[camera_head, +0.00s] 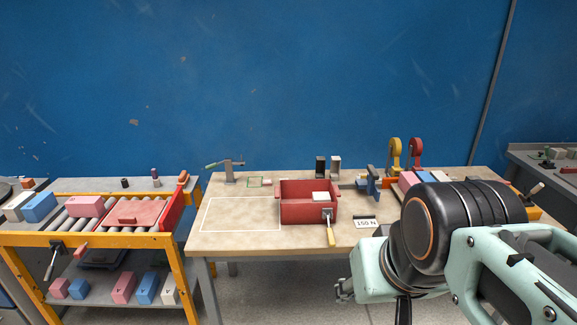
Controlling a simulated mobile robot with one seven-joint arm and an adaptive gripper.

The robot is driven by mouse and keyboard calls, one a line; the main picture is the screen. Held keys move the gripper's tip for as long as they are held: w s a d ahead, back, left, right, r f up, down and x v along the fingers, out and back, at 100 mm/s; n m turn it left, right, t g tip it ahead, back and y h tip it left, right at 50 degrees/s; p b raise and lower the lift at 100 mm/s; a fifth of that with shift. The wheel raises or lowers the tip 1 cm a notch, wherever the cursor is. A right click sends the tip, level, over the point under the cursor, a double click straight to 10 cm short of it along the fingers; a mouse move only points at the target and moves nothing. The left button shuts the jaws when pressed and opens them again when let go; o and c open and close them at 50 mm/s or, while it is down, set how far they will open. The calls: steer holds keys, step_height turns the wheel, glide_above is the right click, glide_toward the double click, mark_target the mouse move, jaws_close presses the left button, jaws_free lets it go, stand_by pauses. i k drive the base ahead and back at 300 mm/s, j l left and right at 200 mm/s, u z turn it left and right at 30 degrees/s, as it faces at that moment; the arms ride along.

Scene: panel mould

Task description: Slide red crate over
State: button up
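The red crate (295,213) stands upright on the wooden-topped table (260,244), right of a thin white outlined rectangle (203,216). A pale block (320,196) shows in it. A tool with a yellow handle (331,236) is at the crate's front right; whether it is attached I cannot tell. My arm fills the lower right. A small grey part of what looks like my gripper (343,290) shows low, in front of the table and apart from the crate. Its fingers are mostly hidden, so its opening does not show.
The outlined area is bare. A clamp-like fixture (229,172) stands behind it. A "150 N" card (366,223) lies right of the crate, near a blue-grey fixture (374,183) and tape dispensers (395,155). A yellow roller cart (120,241) stands left.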

mark_target(297, 207)
steer(key=i, duration=1)
